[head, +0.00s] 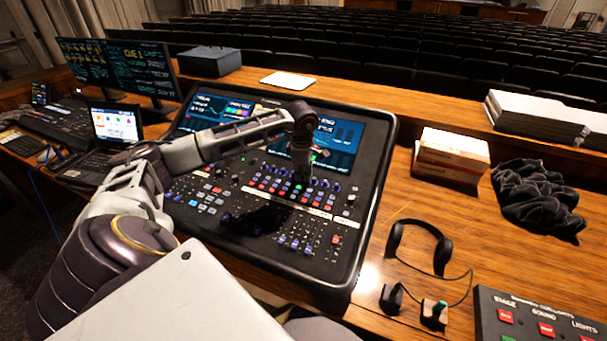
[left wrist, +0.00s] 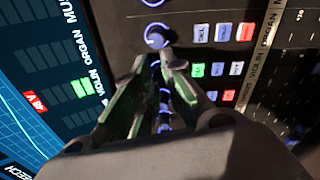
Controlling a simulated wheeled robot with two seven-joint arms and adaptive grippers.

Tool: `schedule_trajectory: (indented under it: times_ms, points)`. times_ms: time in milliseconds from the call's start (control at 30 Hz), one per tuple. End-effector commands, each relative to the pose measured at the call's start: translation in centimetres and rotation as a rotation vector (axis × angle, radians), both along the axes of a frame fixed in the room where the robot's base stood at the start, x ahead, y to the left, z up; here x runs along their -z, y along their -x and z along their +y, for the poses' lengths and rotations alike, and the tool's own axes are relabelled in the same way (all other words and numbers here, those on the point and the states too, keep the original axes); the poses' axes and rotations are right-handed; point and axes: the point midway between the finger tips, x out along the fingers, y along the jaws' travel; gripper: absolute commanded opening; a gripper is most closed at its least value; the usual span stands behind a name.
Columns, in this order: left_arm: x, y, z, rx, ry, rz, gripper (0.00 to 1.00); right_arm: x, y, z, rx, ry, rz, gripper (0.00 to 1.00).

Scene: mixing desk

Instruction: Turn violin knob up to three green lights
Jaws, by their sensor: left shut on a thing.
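The mixing desk (head: 350,205) is a black console with two lit screens and rows of buttons and knobs. My left gripper (head: 301,176) reaches down onto the knob row just below the right screen. In the left wrist view the gripper's fingertips (left wrist: 158,66) are closed around a knob with a blue-lit ring, which seems to be the violin knob (left wrist: 155,64); the fingers hide most of it. My right gripper is not in view.
Neighbouring ringed knobs (left wrist: 156,37) stand close to the fingers, and lit buttons (left wrist: 198,70) lie to their right. Headphones (head: 420,245), small boxes (head: 451,155) and a dark cloth (head: 538,198) lie right of the desk. A laptop (head: 115,125) stands left.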

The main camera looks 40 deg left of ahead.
Motion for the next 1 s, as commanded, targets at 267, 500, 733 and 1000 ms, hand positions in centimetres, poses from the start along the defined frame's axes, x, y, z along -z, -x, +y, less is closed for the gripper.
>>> schedule_trajectory:
  times_ms: [267,500,733,1000]
  points:
    - [0.0,-0.1,-0.1,0.124,-0.01,0.0,0.0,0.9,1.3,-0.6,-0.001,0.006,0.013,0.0]
    - [0.0,0.0,0.0,0.273,-0.026,0.005,0.0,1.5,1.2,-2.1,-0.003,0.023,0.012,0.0]
    - [0.0,0.0,-0.1,0.398,-0.039,0.009,0.0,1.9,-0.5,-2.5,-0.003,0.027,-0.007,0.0]
    - [0.0,0.0,-0.1,0.469,-0.046,0.012,0.0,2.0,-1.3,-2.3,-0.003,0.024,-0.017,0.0]
